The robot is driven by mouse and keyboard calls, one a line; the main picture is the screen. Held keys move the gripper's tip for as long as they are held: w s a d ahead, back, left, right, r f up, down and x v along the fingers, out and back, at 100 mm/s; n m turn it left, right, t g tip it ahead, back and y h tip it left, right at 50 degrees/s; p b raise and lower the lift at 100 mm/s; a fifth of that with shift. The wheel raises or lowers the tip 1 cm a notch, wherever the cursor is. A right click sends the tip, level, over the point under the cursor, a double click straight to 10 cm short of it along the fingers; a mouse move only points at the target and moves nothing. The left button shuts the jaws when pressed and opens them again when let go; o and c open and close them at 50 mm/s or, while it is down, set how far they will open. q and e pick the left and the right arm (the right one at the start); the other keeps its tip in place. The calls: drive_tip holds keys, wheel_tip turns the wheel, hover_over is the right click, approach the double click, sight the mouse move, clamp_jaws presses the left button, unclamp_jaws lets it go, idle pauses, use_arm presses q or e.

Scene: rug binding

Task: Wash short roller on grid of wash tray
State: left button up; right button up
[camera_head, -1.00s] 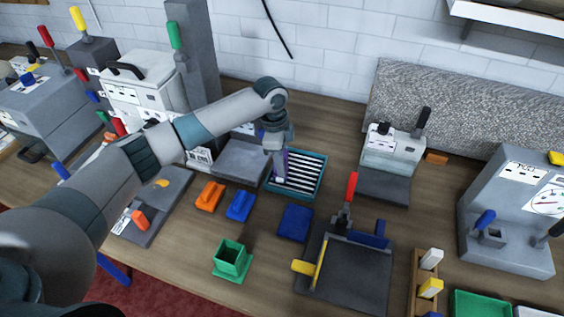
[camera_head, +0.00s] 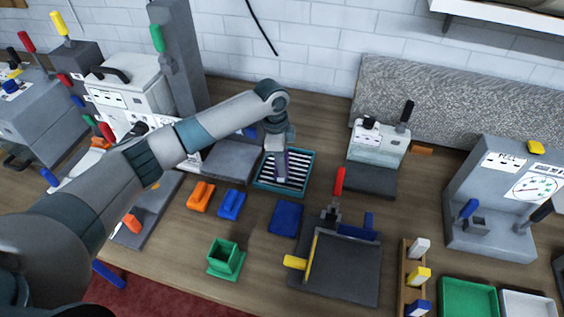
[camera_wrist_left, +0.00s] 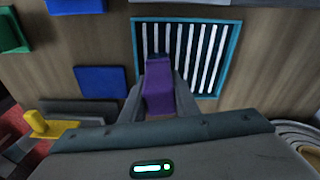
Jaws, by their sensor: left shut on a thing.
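The wash tray (camera_head: 304,183) is a teal-rimmed tray with a grid of white bars over dark gaps, near the middle of the table. It also shows in the left wrist view (camera_wrist_left: 229,60). My left gripper (camera_head: 281,172) is over the left part of the tray. In the left wrist view it is shut on a purple piece (camera_wrist_left: 159,88), which I take to be the short roller's handle. The dark far end of this piece reaches over the grid. I cannot tell whether it touches the bars. My right gripper is not in view.
A blue pad (camera_head: 286,217), a blue block (camera_head: 231,204), an orange block (camera_head: 201,195) and a green cup (camera_head: 225,258) lie in front of the tray. A dark board with a red-handled lever (camera_head: 338,181) stands to the right. A grey machine (camera_head: 377,143) stands behind it.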

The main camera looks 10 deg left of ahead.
use_arm(q)
drive_tip(key=shift+d, duration=0.1)
drive_tip(key=shift+d+p, duration=0.35)
drive_tip(key=shift+d, duration=0.45)
drive_tip(key=shift+s+d+f, duration=0.15)
drive_tip(key=shift+d, duration=0.85)
drive_tip(key=shift+a+p, duration=0.15)
drive_tip(key=shift+p, duration=0.2)
drive_tip(key=shift+a+p, duration=0.55)
drive_tip(key=shift+a, duration=1.25)
